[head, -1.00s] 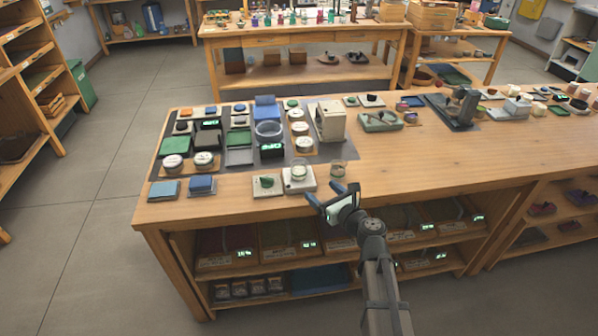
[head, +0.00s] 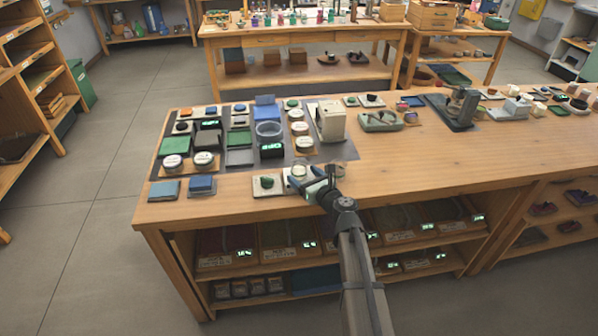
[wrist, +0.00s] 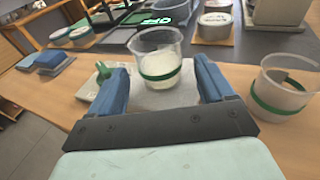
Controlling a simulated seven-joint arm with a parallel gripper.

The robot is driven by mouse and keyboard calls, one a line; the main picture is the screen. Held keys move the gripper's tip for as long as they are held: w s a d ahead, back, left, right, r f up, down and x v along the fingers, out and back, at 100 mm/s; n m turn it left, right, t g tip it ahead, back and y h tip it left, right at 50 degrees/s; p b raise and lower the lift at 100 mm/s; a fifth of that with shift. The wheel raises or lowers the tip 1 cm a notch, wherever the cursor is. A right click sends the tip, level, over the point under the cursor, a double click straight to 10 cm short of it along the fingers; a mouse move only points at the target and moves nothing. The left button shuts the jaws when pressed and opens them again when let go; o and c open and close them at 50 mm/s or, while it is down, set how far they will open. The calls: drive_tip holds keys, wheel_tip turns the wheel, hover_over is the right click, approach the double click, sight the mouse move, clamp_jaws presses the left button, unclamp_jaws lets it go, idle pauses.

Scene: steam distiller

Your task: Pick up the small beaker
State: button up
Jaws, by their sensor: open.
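A small clear glass beaker (wrist: 158,62) with a green band and pale contents stands upright on a white square pad (wrist: 172,98); in the head view the beaker (head: 299,170) is partly behind my gripper. My gripper (head: 309,181) is open and low over the counter's front. In the wrist view its blue fingers (wrist: 160,84) point at this beaker, one to each side of its near side, with gaps visible and nothing held. A second clear beaker (wrist: 282,90) with a green band stands on bare wood to the right, outside the right finger; I cannot tell which is smaller.
A white tile with a green item (head: 267,184) lies left of the beaker. Behind are a dark mat with white-lidded jars (head: 204,159), a lit green display (head: 271,148) and a cream box-like device (head: 331,121). The counter's right front (head: 440,175) is clear.

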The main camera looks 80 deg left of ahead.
sight(303, 174)
drive_tip(key=x, duration=0.3)
drive_tip(key=shift+s+a, duration=0.15)
drive_tip(key=shift+a, duration=0.2)
drive_tip(key=c, duration=1.1)
drive_tip(key=shift+r, duration=0.2)
